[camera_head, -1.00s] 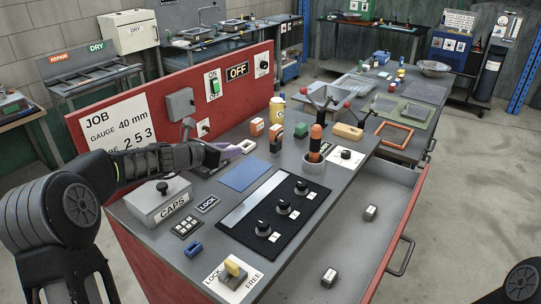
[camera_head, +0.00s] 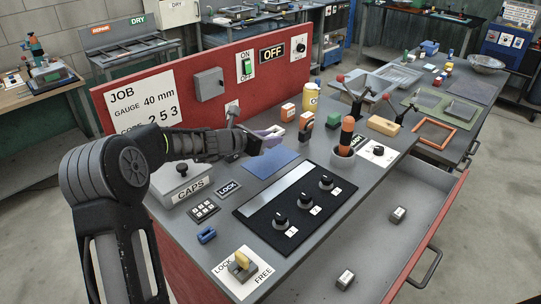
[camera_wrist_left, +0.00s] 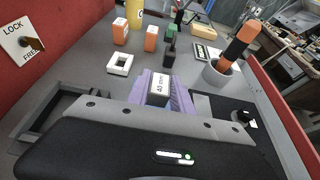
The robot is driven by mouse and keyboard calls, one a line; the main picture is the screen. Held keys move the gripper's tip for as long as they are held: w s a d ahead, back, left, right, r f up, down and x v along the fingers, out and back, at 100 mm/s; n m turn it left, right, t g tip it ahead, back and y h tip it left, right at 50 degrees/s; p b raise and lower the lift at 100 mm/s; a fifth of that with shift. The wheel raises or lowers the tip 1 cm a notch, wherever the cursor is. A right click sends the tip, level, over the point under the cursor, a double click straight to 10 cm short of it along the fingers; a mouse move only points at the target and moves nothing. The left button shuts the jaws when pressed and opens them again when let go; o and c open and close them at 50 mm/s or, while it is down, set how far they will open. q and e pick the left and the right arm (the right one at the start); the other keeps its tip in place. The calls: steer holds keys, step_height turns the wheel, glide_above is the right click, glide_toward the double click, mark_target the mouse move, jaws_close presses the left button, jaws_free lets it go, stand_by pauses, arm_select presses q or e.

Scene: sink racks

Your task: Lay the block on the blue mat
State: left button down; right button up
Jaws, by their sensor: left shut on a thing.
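The blue mat (camera_head: 277,163) lies flat and bare on the grey bench top in the head view. My left gripper (camera_head: 266,139) is just behind the mat's far left edge. In the left wrist view its purple fingers (camera_wrist_left: 161,95) are shut on a small block (camera_wrist_left: 159,84) with a white label that reads 40 mm. The block is hard to make out in the head view. My right gripper is not in view.
Orange blocks (camera_head: 287,112), a yellow container (camera_head: 311,97) and an orange-handled tool in a cup (camera_head: 345,149) stand beyond the mat. A black knob panel (camera_head: 301,207) lies in front, and the CAPS box (camera_head: 181,183) is at left. The red panel (camera_head: 222,87) rises behind.

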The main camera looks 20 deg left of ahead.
mark_target(270, 160)
arm_select(q)
steer(key=shift+f, duration=0.8)
steer(key=shift+f, duration=1.95)
steer(key=c, duration=1.1)
jaws_free()
steer(key=shift+f, duration=0.1)
